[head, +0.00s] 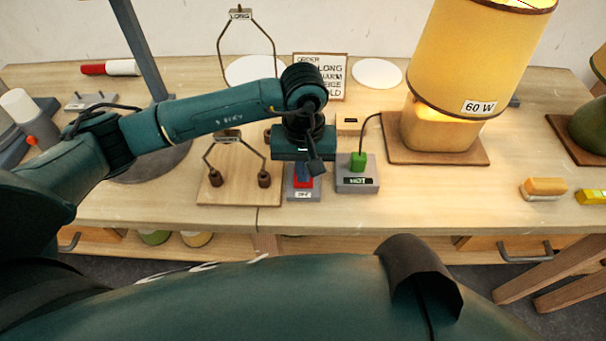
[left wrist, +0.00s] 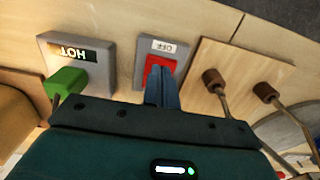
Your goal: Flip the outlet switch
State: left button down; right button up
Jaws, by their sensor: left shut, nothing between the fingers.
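The outlet switch is a grey box with a red rocker (head: 303,182), on the table near its front edge. In the left wrist view the rocker (left wrist: 155,66) shows beside a small label that appears to read OFF. My left gripper (head: 315,168) is shut and empty, pointing down over the switch. In the left wrist view its fingertips (left wrist: 163,78) overlap the red rocker; I cannot tell if they touch it. The grey HOT outlet (head: 358,184) stands just right of the switch, with a green plug (head: 358,161) in it. My right gripper is not in view.
A yellow-shaded 60 W lamp (head: 480,55), apparently glowing, stands on a wooden board at right. A small board (head: 225,190) with a wire frame on two brown posts lies left of the switch. An order sign (head: 334,72) stands behind.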

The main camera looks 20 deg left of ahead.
pick_arm(q)
jog(key=shift+f+b, duration=0.45)
jog(key=shift+r+p, duration=1.5)
jog(key=shift+r, duration=2.05)
